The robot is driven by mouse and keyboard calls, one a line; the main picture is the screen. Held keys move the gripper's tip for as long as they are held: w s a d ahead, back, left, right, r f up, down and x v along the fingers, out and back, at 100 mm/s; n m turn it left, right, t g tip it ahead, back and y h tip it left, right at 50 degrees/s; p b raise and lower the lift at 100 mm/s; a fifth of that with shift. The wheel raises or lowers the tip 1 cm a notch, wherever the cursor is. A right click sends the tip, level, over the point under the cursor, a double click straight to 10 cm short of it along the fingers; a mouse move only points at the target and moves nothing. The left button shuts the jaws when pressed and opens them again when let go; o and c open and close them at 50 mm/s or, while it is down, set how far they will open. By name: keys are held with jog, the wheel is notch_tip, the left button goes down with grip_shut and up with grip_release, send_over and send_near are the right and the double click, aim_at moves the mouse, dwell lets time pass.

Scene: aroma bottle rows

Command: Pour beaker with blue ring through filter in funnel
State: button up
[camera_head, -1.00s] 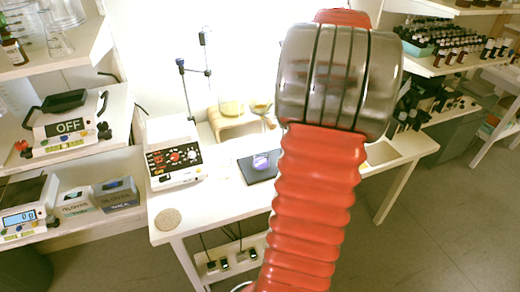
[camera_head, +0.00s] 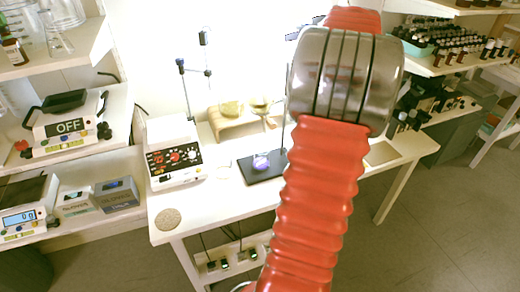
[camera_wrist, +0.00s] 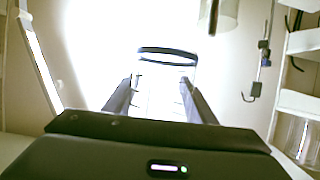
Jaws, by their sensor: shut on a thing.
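In the wrist view my gripper (camera_wrist: 157,98) is shut on a clear beaker (camera_wrist: 158,82), whose dark bluish ring (camera_wrist: 168,52) shows beyond the fingertips. The beaker's glass is washed out against the bright background, and its contents cannot be made out. In the head view my red arm hides most of the gripper and the beaker. A wooden stand (camera_head: 240,122) at the back of the white table holds a pale yellow bowl-like piece (camera_head: 231,108) and a glass piece (camera_head: 260,106), perhaps the funnel; a filter cannot be made out.
The white table (camera_head: 225,200) also carries a hotplate device (camera_head: 174,158), a dark plate (camera_head: 262,168) with a purple spot and a cork disc (camera_head: 168,219). A thin rod with clamps (camera_head: 182,68) rises behind.

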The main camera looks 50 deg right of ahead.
jog(key=shift+s+d+r, duration=0.25)
jog(key=shift+d+r, duration=0.35)
jog(key=shift+r, duration=0.05)
jog(key=shift+s+d+r, duration=0.25)
jog(key=shift+d+r, duration=0.35)
jog(key=shift+s+d+r, duration=0.25)
jog(key=shift+d+r, duration=0.35)
jog(key=shift+r, duration=0.05)
